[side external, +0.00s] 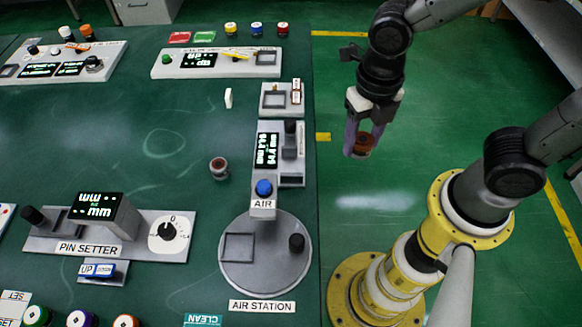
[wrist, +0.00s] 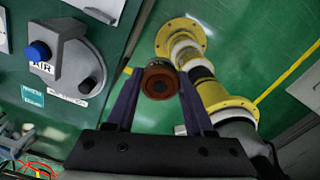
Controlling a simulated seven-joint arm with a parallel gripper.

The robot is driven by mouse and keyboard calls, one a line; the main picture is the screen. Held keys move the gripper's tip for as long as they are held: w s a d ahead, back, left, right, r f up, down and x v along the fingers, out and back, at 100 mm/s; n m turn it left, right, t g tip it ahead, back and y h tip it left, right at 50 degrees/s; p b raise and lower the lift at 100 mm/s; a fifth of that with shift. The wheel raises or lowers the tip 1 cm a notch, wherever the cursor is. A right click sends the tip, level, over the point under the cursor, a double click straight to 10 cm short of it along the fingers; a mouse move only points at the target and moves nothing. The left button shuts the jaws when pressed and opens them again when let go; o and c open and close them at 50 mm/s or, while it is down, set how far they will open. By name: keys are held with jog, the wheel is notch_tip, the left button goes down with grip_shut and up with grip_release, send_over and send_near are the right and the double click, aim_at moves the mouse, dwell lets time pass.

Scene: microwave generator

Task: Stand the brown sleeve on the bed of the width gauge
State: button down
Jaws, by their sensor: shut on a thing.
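My gripper (side external: 362,137) is shut on the brown sleeve (side external: 364,147) and holds it in the air, right of the green table's edge and above the floor. In the wrist view the sleeve (wrist: 160,83) sits between the two fingertips, its round open end towards the camera. No label reading width gauge is legible. A grey device with a lit display (side external: 267,150) and a small raised bed stands near the table's right edge; I cannot tell whether it is the gauge. Another unit with a lit display (side external: 199,60) is at the back.
A second brownish, ring-like part (side external: 219,168) stands on the table (side external: 110,140). The pin setter (side external: 90,245) is at front left and the round air station (side external: 265,275) at front right. A small white block (side external: 228,98) stands near the back. The table's middle is mostly clear.

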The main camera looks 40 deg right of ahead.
jog(key=shift+s+r, duration=0.15)
jog(key=shift+r, duration=0.05)
jog(key=shift+w+a, duration=0.15)
jog(key=shift+w, duration=0.1)
jog(key=w+a+f, duration=0.4)
jog(key=w, duration=0.4)
send_over(291, 170)
jog(key=f, duration=0.4)
jog(key=shift+s+d+f, duration=0.2)
jog(key=shift+s+f, duration=0.05)
jog(key=shift+s, duration=0.1)
jog(key=shift+w+a+f, duration=0.2)
jog(key=shift+w+f, duration=0.2)
jog(key=shift+f, duration=1.6)
